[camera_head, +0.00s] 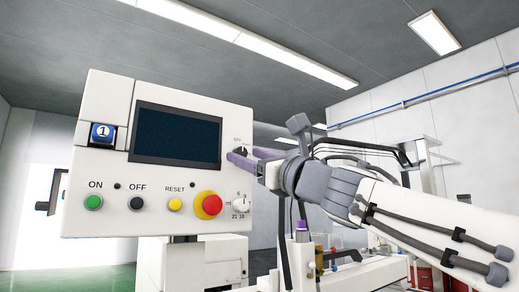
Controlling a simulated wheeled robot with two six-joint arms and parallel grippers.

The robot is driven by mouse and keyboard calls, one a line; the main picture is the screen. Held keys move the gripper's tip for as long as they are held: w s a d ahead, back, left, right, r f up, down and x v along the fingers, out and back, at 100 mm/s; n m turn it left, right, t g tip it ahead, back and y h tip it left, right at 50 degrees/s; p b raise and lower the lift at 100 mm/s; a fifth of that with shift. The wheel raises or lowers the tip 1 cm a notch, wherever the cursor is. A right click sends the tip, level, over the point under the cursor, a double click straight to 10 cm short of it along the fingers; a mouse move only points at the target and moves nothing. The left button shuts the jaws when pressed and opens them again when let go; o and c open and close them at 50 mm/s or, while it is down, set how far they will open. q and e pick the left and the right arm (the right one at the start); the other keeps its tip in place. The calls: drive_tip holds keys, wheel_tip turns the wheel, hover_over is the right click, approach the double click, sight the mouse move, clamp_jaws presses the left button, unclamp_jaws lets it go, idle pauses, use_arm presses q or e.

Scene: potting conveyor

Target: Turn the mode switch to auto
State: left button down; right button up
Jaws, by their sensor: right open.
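The mode switch (240,151) is a small dark knob at the right edge of the white control panel (150,225), with tiny lettering above it that I cannot read in full. My right gripper (237,155) comes in from the right. Its purple fingers are open and at the switch, partly covering it. I cannot tell whether the fingers touch the knob, and the knob's exact setting is hidden. My left gripper is not in view.
The panel also carries a dark screen (176,136), a green ON button (93,202), a black OFF button (137,203), a yellow RESET button (175,204), a red emergency button (211,205) and a white dial (240,204) below the switch. Conveyor machinery stands behind my right arm.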

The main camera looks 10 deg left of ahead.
drive_tip(key=shift+w+a+r, duration=0.15)
drive_tip(key=shift+w+a, duration=0.1)
drive_tip(key=shift+a, duration=0.05)
clamp_jaws()
